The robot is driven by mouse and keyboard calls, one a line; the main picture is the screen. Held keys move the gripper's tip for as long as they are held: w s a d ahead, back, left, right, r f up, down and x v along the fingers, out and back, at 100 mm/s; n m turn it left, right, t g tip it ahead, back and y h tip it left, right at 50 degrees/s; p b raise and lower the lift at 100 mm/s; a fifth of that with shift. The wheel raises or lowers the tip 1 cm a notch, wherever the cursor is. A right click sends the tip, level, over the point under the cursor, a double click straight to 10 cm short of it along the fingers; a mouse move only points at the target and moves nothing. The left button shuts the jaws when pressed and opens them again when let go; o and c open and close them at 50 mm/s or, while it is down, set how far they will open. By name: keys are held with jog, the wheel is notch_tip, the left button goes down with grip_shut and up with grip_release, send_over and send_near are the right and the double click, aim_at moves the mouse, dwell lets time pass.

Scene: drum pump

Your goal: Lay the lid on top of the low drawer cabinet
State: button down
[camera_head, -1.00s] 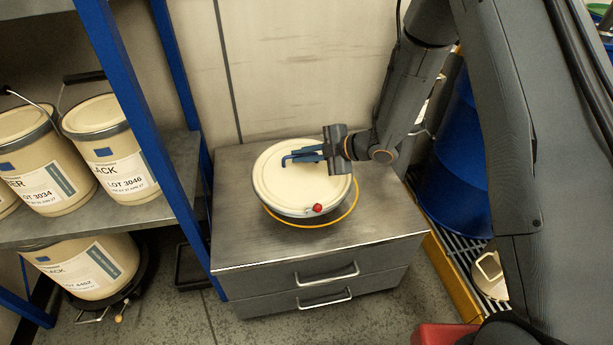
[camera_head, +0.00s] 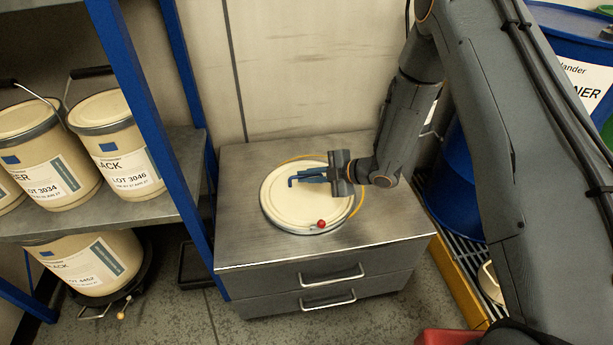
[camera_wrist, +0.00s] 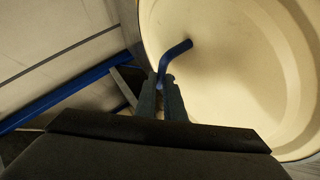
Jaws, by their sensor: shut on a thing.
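The cream lid (camera_head: 306,208) with a grey rim and a red knob (camera_head: 321,224) at its front edge is over the low drawer cabinet (camera_head: 385,228). It looks level and very near the top or resting on it; I cannot tell for sure. My gripper (camera_head: 318,176) is above the lid, shut on its blue bent handle (camera_head: 295,178). In the wrist view the fingers (camera_wrist: 164,98) close on the blue handle (camera_wrist: 176,54), with the lid (camera_wrist: 225,70) beyond them. A yellow ring (camera_head: 359,195) shows around the lid's far and right side on the cabinet top.
A blue-post shelf (camera_head: 150,110) with several cream pails (camera_head: 115,145) stands close on the left. A wall is behind the cabinet. Blue drums (camera_head: 455,170) stand on a grating at the right. A red object (camera_head: 450,337) is on the floor in front.

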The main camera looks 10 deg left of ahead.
jog(key=c, duration=1.8)
grip_release()
jog(key=shift+c, duration=0.2)
jog(key=s+d+r+m+t+h+p, duration=0.1)
jog(key=s+d+r+m+h, duration=0.1)
jog(key=d+r+m+h, duration=0.6)
jog(key=s+d+r+m+t+h+p, duration=0.15)
jog(key=d+r+m, duration=0.25)
jog(key=d+r, duration=0.75)
jog(key=s+a+r+m+g, duration=0.1)
jog(key=s+r+m+g, duration=0.2)
jog(key=s, duration=1.1)
jog(key=s+a+r+m+g+h+b, duration=0.1)
jog(key=s+r+m+g, duration=0.3)
jog(key=s, duration=1.1)
notch_tip(320, 180, up, 2)
jog(key=m, duration=0.3)
jog(key=shift+a+m, duration=0.15)
jog(key=shift+m, duration=0.15)
jog(key=shift+w+r, duration=0.1)
